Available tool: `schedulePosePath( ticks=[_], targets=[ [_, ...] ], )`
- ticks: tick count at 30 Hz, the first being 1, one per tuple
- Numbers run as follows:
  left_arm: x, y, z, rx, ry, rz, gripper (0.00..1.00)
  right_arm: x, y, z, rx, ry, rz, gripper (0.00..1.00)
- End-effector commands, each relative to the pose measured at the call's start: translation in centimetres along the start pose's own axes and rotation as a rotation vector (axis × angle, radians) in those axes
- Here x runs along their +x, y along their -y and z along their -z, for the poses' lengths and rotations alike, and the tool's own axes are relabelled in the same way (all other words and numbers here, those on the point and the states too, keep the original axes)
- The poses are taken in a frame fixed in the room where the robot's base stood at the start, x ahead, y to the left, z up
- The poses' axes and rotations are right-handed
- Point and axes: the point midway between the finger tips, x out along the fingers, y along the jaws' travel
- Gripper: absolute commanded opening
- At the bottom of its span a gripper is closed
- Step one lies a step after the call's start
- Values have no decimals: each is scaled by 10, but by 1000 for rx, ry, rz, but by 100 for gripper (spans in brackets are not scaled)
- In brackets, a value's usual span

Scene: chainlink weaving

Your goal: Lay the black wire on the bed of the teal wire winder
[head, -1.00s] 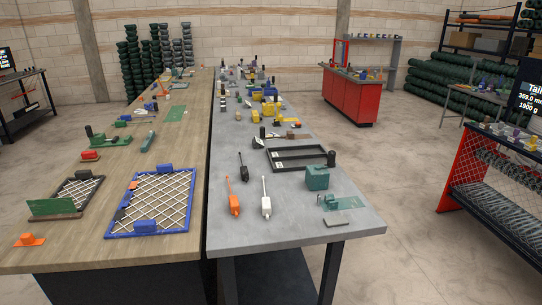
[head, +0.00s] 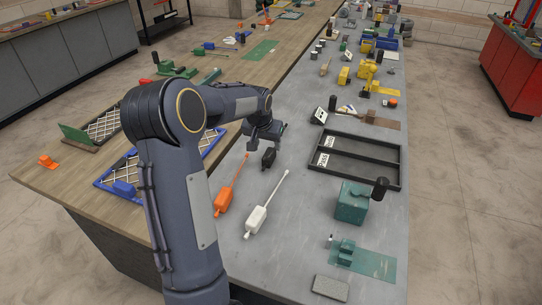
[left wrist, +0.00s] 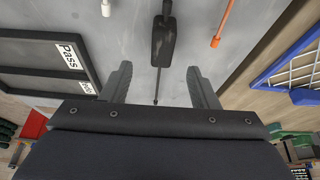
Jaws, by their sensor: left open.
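The black wire (head: 268,158) lies on the grey table as a dark body with a thin end. In the left wrist view the black wire (left wrist: 163,40) lies ahead, its thin end pointing back between the fingers. My left gripper (head: 265,138) is above it. Its fingers are open and empty in the left wrist view (left wrist: 160,82); the height gap is hard to judge. A teal winder with a flat bed (head: 376,264) and a small block sits near the table's front right. A larger teal box (head: 352,204) stands behind it. My right gripper is not in view.
An orange wire (head: 223,200) and a white wire (head: 257,218) lie close in front of the black one. A grey slab (head: 331,287) is at the front. The table between the white wire and winder is clear.

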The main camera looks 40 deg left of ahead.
Motion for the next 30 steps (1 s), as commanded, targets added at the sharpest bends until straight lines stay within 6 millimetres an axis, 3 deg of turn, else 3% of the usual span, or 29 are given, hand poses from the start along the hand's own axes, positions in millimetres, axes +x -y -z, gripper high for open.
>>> schedulePosePath(
  ticks=[18,27,30],
  targets=[
    [78,2,-1,0,3,7,55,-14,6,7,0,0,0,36],
    [83,1,-1,0,1,6,55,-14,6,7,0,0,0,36],
    [83,1,-1,0,1,6,43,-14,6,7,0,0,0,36]
  ],
)
